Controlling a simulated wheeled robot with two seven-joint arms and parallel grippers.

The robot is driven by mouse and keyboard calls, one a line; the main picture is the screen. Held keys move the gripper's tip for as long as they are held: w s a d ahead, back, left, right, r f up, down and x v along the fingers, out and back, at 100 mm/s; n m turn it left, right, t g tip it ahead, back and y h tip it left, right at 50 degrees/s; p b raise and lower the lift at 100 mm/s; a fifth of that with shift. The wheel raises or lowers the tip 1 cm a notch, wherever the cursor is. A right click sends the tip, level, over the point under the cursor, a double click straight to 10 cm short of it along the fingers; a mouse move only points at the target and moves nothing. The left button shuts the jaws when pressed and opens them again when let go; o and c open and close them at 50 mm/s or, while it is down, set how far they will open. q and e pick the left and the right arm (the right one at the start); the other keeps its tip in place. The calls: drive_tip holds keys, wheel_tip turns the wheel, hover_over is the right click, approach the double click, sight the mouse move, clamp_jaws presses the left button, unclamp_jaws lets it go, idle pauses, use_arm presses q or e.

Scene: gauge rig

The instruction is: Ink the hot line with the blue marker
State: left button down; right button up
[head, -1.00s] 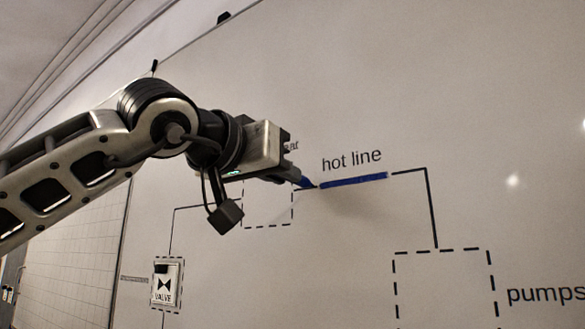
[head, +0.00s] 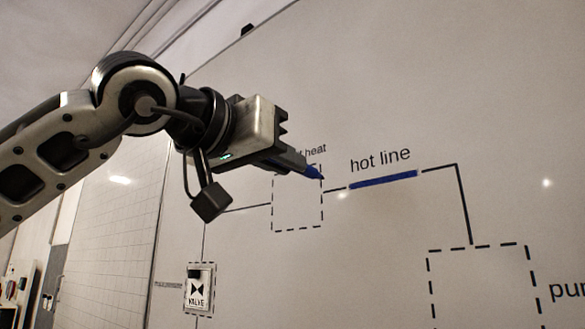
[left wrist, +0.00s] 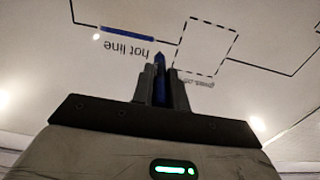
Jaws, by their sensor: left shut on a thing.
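My left gripper (head: 285,148) is shut on the blue marker (head: 313,173), whose blue tip points right toward the whiteboard. In the left wrist view the marker (left wrist: 160,75) stands between the two fingers. The hot line (head: 383,180) is a thick blue stroke under the words "hot line", with thin black line on both sides. It also shows in the left wrist view (left wrist: 127,33). In the head view the marker tip is left of the stroke and appears off the board. My right gripper is not in view.
The whiteboard (head: 400,90) fills most of the head view. It carries a dashed box (head: 298,228) below my gripper, another dashed box (head: 480,247) at the lower right and a valve card (head: 199,290) at the lower left. A tiled wall lies at the left.

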use_arm(q)
drive_tip(key=shift+s, duration=0.1)
drive_tip(key=shift+b+v, duration=0.35)
drive_tip(key=shift+v, duration=1.2)
